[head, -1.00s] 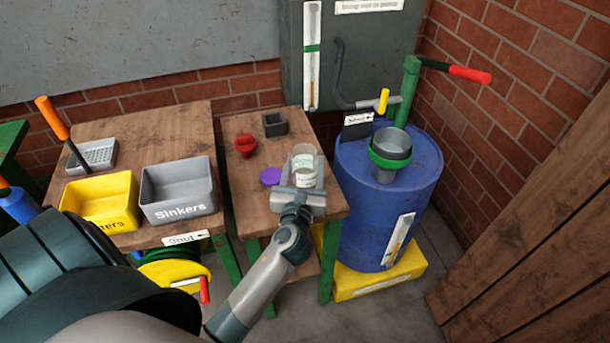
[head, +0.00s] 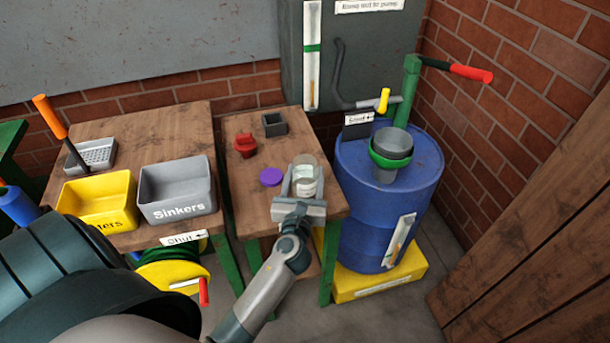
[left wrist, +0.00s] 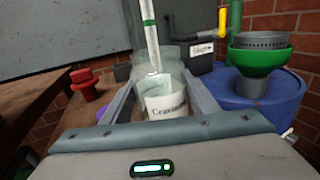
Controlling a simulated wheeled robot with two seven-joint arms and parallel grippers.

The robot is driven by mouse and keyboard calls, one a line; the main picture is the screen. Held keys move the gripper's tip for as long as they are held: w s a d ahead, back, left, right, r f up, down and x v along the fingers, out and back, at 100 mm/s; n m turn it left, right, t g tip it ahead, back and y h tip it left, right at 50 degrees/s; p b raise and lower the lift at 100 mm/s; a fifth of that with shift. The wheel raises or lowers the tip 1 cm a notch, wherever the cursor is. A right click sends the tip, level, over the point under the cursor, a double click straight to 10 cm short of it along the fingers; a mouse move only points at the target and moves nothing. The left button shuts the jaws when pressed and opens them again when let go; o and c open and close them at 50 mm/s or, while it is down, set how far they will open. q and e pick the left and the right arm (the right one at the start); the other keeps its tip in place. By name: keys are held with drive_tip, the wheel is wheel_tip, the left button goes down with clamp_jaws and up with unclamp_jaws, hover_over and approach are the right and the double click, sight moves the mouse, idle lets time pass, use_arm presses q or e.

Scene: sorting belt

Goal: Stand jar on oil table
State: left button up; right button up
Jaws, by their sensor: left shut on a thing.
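A clear jar with a white label (head: 306,186) stands upright at the right side of the small wooden oil table (head: 255,215). My left gripper (head: 304,187) is shut on the jar, one finger on each side. In the left wrist view the jar (left wrist: 168,104) sits between the two grey fingers (left wrist: 160,100), its label partly readable. Its base is hidden by the gripper, so I cannot tell whether it touches the table top. A purple disc (head: 271,177) lies on the table just left of the jar. My right gripper is not in view.
A red object (head: 245,145) and a small dark square box (head: 274,124) stand at the table's back. A blue drum (head: 375,225) with a green-rimmed funnel (head: 390,150) stands close on the right. A grey Sinkers bin (head: 177,188) and yellow bin (head: 97,205) are left.

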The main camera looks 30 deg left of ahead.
sight(303, 186)
use_arm(q)
drive_tip(key=shift+f, duration=0.1)
drive_tip(key=o, duration=1.3)
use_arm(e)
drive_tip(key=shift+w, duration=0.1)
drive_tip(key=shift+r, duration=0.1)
use_arm(q)
drive_tip(key=shift+s, duration=0.15)
drive_tip(key=shift+s+d, duration=0.25)
drive_tip(key=shift+s, duration=0.1)
drive_tip(key=b+v, duration=0.1)
drive_tip(key=v, duration=0.7)
drive_tip(key=shift+s+d+b, duration=0.1)
drive_tip(key=shift+s+b, duration=0.1)
drive_tip(key=shift+b, duration=0.1)
drive_tip(key=shift+v, duration=1.2)
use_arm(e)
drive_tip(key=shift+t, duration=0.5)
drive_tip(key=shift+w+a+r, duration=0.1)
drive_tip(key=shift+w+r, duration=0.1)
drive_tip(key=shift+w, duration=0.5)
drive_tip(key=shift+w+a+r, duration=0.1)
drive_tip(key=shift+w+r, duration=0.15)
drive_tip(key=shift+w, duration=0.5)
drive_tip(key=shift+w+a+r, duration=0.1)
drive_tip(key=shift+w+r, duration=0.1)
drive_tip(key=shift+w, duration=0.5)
